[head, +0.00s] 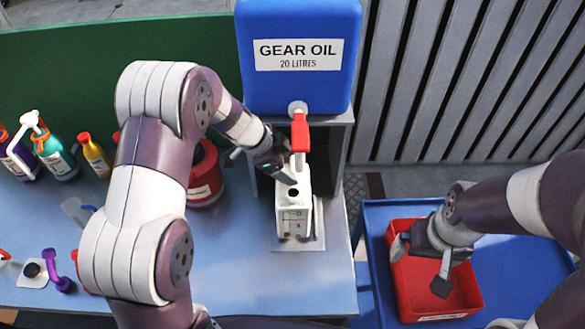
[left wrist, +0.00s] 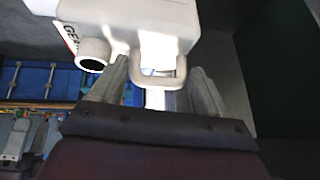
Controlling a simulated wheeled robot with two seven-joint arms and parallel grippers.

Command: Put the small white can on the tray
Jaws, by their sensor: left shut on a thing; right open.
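The small white can (head: 293,218) stands upright under the red tap lever (head: 300,132), on a pale plate at the bench's right end. Its dark round opening faces up. My left gripper (head: 276,172) is at the can's upper back left. In the left wrist view its fingers are on either side of the can's handle (left wrist: 158,80), and it is shut on the can there; the exact contact is hard to see. My right gripper (head: 419,267) is open and empty over the red tray (head: 471,300) at right.
The red tray sits on a blue trolley (head: 520,270), with a gap between it and the bench. A blue gear oil tank (head: 300,88) stands above the tap. A red container (head: 206,178) and several bottles stand at left on the bench.

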